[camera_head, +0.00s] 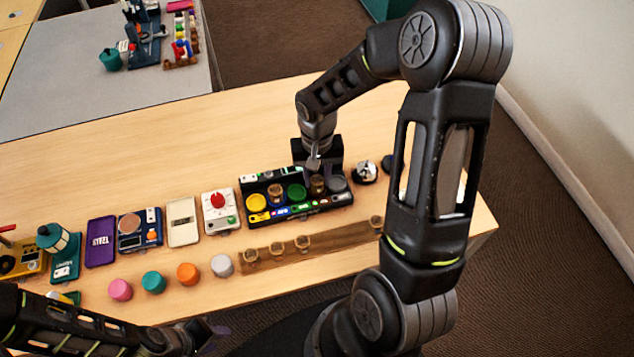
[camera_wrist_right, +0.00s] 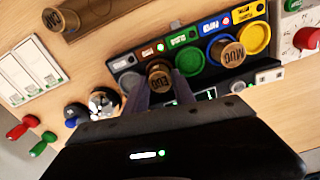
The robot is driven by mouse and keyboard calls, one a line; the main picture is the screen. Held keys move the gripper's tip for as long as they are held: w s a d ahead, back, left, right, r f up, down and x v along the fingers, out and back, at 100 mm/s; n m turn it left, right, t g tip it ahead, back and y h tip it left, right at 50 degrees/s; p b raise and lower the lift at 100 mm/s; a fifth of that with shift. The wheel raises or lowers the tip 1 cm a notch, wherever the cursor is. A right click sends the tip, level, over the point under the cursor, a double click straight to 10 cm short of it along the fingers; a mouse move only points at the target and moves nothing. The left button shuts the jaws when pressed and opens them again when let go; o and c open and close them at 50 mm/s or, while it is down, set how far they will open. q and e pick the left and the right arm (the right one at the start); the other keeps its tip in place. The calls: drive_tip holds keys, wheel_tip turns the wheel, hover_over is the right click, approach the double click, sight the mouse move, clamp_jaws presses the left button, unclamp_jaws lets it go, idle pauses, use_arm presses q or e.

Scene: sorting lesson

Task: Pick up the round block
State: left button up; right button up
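Several round wooden blocks with dark lettered tops are in view. In the head view that round block (camera_head: 317,184) is just under the right gripper (camera_head: 314,172). A second round block (camera_wrist_right: 227,52) is in the blue slot. More round blocks (camera_head: 277,250) stand on the brown strip (camera_head: 335,238). My left gripper (camera_head: 207,335) is at the lower left, dark and partly unclear, away from the blocks.
A silver bell (camera_head: 365,172) stands right of the tray. Pink, teal, orange and grey pucks (camera_head: 187,273) line the front. The table's back is clear.

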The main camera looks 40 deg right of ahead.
sight(317, 179)
clamp_jaws()
wheel_tip(317, 179, up, 10)
drive_tip(key=b, duration=0.1)
idle(0.6)
idle(0.5)
